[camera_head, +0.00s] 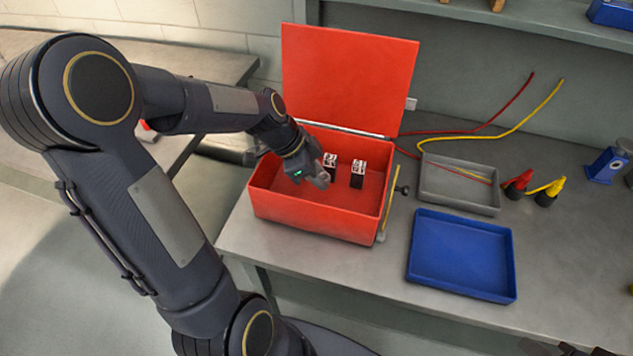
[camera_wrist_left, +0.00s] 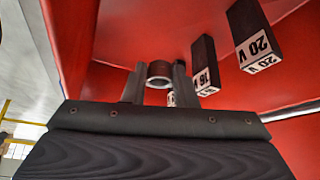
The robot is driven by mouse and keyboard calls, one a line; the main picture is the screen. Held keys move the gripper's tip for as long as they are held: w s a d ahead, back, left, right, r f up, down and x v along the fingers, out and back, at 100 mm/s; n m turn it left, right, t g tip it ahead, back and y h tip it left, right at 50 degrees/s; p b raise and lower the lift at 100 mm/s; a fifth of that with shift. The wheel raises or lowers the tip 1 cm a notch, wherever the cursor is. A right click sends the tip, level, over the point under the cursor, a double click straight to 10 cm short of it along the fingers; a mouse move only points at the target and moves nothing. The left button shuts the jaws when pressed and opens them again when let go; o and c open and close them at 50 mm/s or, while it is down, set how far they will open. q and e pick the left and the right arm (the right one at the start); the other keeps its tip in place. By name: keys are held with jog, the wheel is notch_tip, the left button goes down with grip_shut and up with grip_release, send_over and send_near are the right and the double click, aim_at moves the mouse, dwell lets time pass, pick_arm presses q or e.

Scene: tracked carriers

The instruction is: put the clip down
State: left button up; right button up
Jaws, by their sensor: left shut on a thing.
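My left gripper (camera_head: 319,179) is inside the open red box, low over its left part. A red clip (camera_head: 519,182) and a yellow clip (camera_head: 551,190) stand at the right of the bench, apart from the gripper. Dark shapes at the bottom right edge of the head view may be my right gripper (camera_head: 572,349).
The red box (camera_head: 315,216) has its lid raised at the back. Two dark labelled blocks (camera_head: 330,161) (camera_head: 357,174) stand inside, close to my left gripper. A grey tray (camera_head: 459,203) and an empty blue tray (camera_head: 461,255) lie to the right. Red and yellow cables cross behind.

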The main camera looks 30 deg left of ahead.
pick_arm(q)
jog(key=f, duration=0.3)
jog(key=shift+a+f, duration=0.2)
jog(key=shift+f, duration=0.05)
